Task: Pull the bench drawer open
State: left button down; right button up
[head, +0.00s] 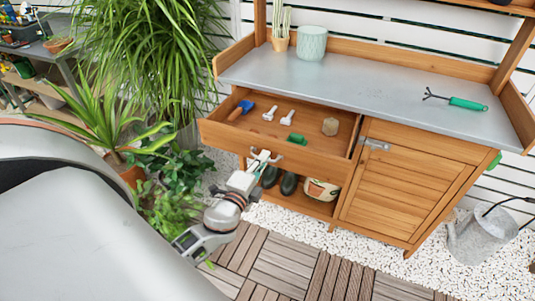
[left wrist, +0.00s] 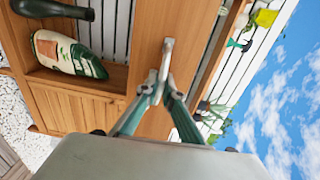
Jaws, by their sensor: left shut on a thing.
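The wooden bench drawer (head: 322,164) stands pulled out of the bench, its inside showing from above in the head view. My left gripper (head: 262,157) is at the middle of the drawer front, shut on the drawer handle. In the left wrist view the pale handle (left wrist: 167,50) stands out from the wooden drawer front (left wrist: 190,35), with the fingers of my left gripper (left wrist: 161,83) closed around its bar. My right gripper is in neither view.
The drawer holds a blue-headed tool (head: 241,108), white pieces, a green item (head: 297,139) and a brown block (head: 330,127). A cabinet door (head: 392,185) is right of it. Boots and a bag (head: 320,189) sit on the shelf below. Leafy plants (head: 178,172) crowd the left.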

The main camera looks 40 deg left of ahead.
pick_arm(q)
jog(key=shift+s, duration=0.25)
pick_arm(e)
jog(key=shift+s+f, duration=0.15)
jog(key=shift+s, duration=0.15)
pick_arm(q)
jog(key=c, duration=2.2)
grip_release()
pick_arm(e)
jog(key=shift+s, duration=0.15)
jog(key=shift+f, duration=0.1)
pick_arm(q)
jog(key=shift+s+d, duration=0.1)
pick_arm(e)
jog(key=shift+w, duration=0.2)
pick_arm(q)
jog(key=v, duration=1.1)
jog(key=shift+s+d, duration=0.1)
jog(key=shift+s, duration=0.3)
jog(key=shift+f, duration=0.15)
